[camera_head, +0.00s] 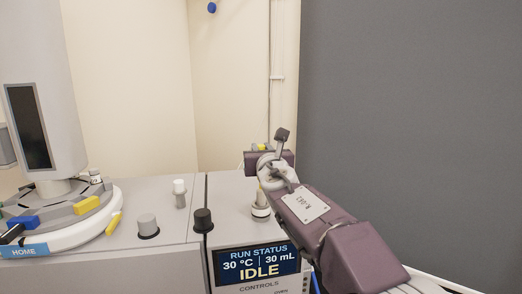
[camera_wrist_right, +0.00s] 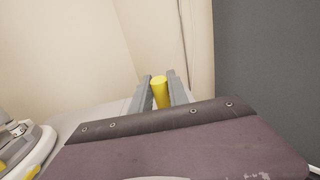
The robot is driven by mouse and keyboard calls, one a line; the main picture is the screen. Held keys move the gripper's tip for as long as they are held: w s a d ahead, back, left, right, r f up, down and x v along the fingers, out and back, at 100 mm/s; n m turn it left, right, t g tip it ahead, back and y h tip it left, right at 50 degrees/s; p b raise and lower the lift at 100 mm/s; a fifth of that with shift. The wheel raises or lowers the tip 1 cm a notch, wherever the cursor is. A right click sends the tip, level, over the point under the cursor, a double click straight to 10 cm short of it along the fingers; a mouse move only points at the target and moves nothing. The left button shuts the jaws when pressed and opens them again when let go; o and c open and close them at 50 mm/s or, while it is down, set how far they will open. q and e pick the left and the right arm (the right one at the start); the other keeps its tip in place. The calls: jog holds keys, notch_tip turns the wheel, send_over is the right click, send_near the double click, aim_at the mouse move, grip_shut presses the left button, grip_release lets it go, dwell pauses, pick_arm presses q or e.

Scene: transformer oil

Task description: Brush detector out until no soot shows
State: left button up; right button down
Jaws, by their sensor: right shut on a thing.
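My right gripper (camera_head: 268,162) is over the grey instrument in the head view. In the right wrist view its two grey fingers (camera_wrist_right: 160,96) are shut on a yellow cylindrical handle (camera_wrist_right: 159,92), perhaps the brush. A bit of yellow (camera_head: 262,147) shows behind the gripper in the head view. The arm hides part of that area, and no soot or bristles can be made out. My left gripper is out of view.
A black-capped fitting (camera_head: 203,220), a white-capped one (camera_head: 179,193) and a grey knob (camera_head: 147,226) stand left of the gripper. A round carousel (camera_head: 60,230) with coloured tabs is further left.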

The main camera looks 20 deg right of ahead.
notch_tip(320, 180, up, 2)
jog(key=shift+r+p, duration=0.1)
jog(key=shift+p, duration=0.4)
notch_tip(320, 180, down, 4)
jog(key=b, duration=0.4)
jog(key=shift+f, duration=0.2)
jog(key=shift+w+r+p, duration=0.15)
jog(key=shift+r+p, duration=0.4)
jog(key=shift+r, duration=0.15)
pick_arm(q)
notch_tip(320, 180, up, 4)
jog(key=p, duration=0.5)
pick_arm(e)
notch_tip(320, 180, up, 5)
jog(key=shift+r, duration=0.1)
notch_tip(320, 180, up, 4)
jog(key=p, duration=0.4)
jog(key=shift+r, duration=0.15)
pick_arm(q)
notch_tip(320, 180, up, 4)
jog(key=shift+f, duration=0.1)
pick_arm(e)
jog(key=shift+f, duration=0.2)
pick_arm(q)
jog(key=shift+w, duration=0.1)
